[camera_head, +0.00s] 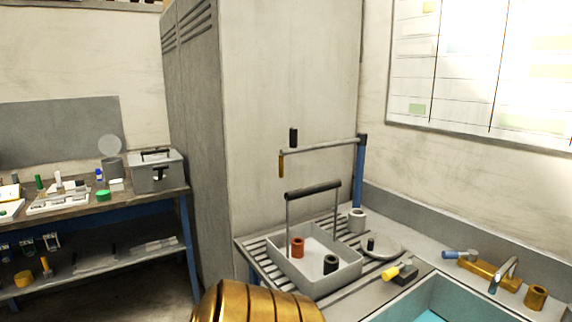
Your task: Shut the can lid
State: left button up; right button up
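A small grey can (112,168) stands on the left workbench, just left of a grey metal box. Its round, pale lid (109,146) stands up above the can's rim, so the can is open. The can's inside is too small to make out. Neither of my grippers shows in the head view.
The grey box (157,172) with a handle stands close to the can's right. A green roll (103,195) and small bottles lie in front and left on the workbench (75,213). A tall cabinet (210,150) separates it from the sink (440,300) and a handled tray (318,283).

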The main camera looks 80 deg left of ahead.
aim_at(109, 144)
jog(key=u, duration=3.85)
jog(key=i+j+u, duration=0.1)
jog(key=i, duration=0.3)
jog(key=i+j, duration=0.25)
jog(key=i+j+u, duration=0.05)
jog(key=i, duration=0.05)
